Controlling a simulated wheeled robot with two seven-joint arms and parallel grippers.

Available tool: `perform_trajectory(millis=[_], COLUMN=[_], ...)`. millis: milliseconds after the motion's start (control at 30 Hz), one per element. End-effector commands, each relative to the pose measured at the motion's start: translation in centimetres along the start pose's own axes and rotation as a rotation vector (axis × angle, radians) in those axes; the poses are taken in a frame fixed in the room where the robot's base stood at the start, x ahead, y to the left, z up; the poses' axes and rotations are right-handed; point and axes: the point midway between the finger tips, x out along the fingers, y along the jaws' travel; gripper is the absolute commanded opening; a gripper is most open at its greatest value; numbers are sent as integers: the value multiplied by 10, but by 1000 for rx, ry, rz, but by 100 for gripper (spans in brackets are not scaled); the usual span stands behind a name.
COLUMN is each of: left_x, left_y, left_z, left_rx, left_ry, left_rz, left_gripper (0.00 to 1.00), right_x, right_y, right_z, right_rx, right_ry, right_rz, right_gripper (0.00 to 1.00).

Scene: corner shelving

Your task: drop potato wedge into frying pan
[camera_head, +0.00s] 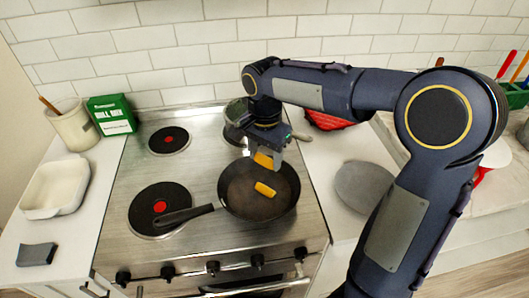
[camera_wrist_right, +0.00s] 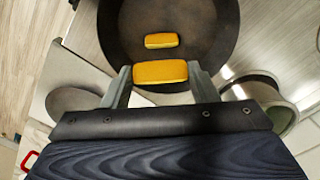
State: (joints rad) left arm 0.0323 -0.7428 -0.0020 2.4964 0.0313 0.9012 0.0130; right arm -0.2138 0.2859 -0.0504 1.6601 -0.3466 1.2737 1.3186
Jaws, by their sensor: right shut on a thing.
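A dark frying pan (camera_head: 231,201) sits on the front right of the stove, its handle pointing left; it fills the top of the right wrist view (camera_wrist_right: 222,40). A yellow potato wedge (camera_head: 265,189) lies inside the pan and also shows in the right wrist view (camera_wrist_right: 161,40). My right gripper (camera_head: 267,160) is above the far part of the pan. It is shut on a second yellow potato wedge (camera_wrist_right: 160,72), held crosswise between its fingers. My left gripper is not in view.
Two bare burners (camera_head: 169,140) are on the stove's left side. A pot (camera_head: 234,117) stands behind the pan, partly hidden by my right arm. A grey round plate (camera_head: 364,187) lies on the right counter. A green box (camera_head: 112,115) and white dish (camera_head: 55,188) are on the left counter.

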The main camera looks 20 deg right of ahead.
Motion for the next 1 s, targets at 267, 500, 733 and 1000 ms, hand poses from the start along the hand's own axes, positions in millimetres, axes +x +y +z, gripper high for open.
perform_trajectory(millis=[267, 500, 733, 1000], left_x=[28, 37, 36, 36], left_y=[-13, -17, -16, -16], left_z=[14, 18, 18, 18], left_rx=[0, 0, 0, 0], left_ry=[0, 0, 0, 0], left_rz=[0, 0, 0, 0], left_gripper=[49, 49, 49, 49], right_x=[38, 50, 49, 49], right_y=[0, 0, 0, 0], right_z=[0, 0, 0, 0], right_rx=[1, 1, 1, 1], right_ry=[0, 0, 0, 0], right_rz=[0, -1, -1, 0], right_gripper=[32, 32, 55, 79])
